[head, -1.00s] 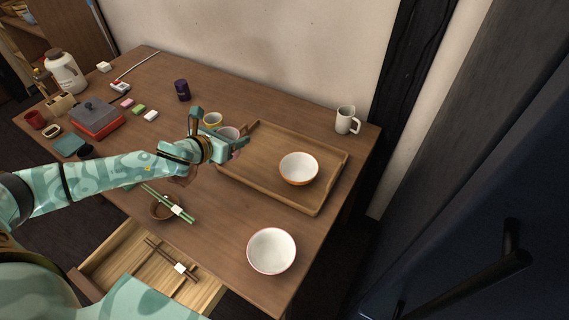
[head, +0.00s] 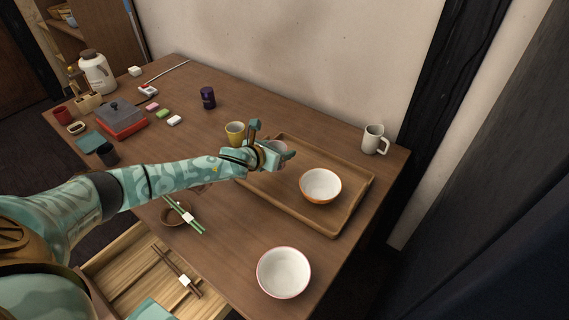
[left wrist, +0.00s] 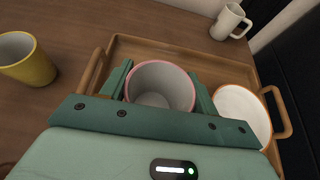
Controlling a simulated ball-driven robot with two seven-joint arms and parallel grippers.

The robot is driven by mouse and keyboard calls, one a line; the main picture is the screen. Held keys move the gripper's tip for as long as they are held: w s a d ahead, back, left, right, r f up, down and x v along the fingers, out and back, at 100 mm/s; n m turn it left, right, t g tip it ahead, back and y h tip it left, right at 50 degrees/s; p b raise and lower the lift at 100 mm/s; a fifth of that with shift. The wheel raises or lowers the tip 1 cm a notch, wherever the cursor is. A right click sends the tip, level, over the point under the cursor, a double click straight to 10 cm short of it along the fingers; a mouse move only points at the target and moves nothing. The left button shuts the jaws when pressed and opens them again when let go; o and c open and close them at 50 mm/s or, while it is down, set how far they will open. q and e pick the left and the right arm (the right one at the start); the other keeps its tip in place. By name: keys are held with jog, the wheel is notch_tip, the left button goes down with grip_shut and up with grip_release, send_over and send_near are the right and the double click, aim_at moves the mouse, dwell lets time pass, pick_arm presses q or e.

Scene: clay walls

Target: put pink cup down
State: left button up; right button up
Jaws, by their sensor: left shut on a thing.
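The pink-rimmed cup (left wrist: 160,84) is upright between the two fingers of my left gripper (left wrist: 160,92), which is shut on it. In the head view the cup (head: 280,147) is partly hidden by my left gripper (head: 273,143). The cup is over the left end of the wooden tray (head: 345,222). I cannot tell whether its base touches the tray. My right gripper is not in view.
A white bowl with an orange outside (head: 320,186) stands on the tray, right of the cup. A yellow cup (head: 235,134) stands left of the tray, close to my gripper. A white mug (head: 374,140) is behind the tray. Another bowl (head: 284,272) is near the front edge.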

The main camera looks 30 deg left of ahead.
pick_arm(q)
jog(key=shift+w+d+f, duration=0.25)
jog(key=shift+d+f, duration=0.05)
jog(key=shift+f, duration=0.15)
jog(key=f+b, duration=0.1)
jog(key=f, duration=0.1)
jog(key=f+b, duration=0.1)
jog(key=f, duration=0.1)
jog(key=shift+w+d+b, duration=0.1)
jog(key=shift+d+b, duration=0.1)
jog(key=shift+b, duration=0.2)
jog(key=shift+r, duration=0.25)
jog(key=shift+c, duration=0.4)
jog(key=shift+f, duration=0.1)
jog(key=o, duration=1.1)
jog(key=shift+p+v, duration=2.65)
jog(key=shift+v, duration=3.4)
